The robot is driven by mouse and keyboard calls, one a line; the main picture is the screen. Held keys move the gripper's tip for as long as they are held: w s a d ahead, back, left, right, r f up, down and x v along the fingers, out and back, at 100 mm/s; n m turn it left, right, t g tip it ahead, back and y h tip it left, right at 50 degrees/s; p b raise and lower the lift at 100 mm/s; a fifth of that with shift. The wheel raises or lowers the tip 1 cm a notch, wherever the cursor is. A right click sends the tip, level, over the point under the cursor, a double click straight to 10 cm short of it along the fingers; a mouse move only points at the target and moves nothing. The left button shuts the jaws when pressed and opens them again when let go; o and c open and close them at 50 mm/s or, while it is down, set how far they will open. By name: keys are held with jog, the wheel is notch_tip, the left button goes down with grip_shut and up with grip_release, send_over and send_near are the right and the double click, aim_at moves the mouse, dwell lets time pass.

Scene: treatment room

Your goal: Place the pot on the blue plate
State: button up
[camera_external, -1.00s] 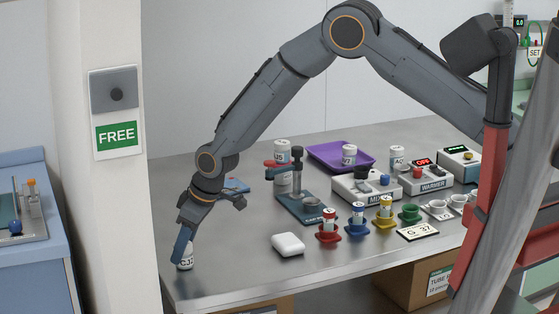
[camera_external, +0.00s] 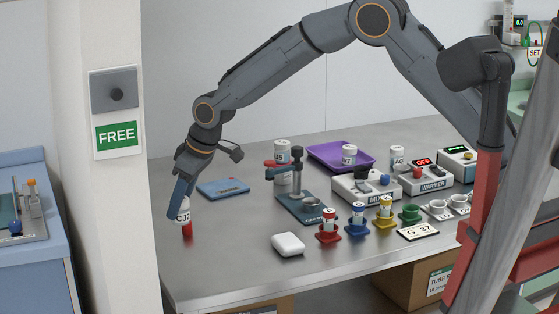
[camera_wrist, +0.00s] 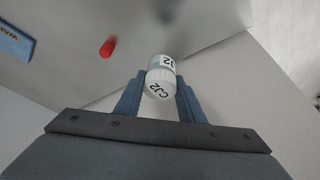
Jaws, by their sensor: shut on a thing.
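My gripper (camera_external: 180,208) is shut on a white pot (camera_external: 183,217) with dark lettering, near the table's left end. In the wrist view the pot (camera_wrist: 161,76) sits between the two blue fingers of my gripper (camera_wrist: 160,80), its lettered cap towards the camera. The flat blue plate (camera_external: 223,188) lies on the table to the right of and behind my gripper, with nothing on it. A corner of the plate (camera_wrist: 14,42), with part of a printed word, shows at the left of the wrist view.
A small red object (camera_external: 187,231) is near the pot; in the wrist view it (camera_wrist: 107,47) lies apart. A purple tray (camera_external: 318,153) is behind.

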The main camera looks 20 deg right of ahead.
jog(key=w+d+m+b, duration=0.1)
jog(key=w+d+b, duration=0.3)
jog(key=w, duration=0.5)
jog(key=w+d+m+b, duration=0.2)
jog(key=w+d, duration=0.4)
jog(key=w, duration=0.3)
jog(key=m+t+h+b, duration=0.1)
jog(key=m+h+b, duration=0.1)
jog(key=b, duration=0.4)
send_over(230, 186)
jog(key=s, duration=0.2)
jog(key=f, duration=0.3)
jog(key=f+p, duration=0.1)
jog(key=f, duration=0.1)
jog(key=d+f, duration=0.1)
jog(key=f, duration=0.2)
jog(key=shift+s+f, duration=0.2)
jog(key=shift+f, duration=0.15)
jog(key=shift+f, duration=0.1)
jog(key=o, duration=1)
jog(key=shift+o, duration=0.2)
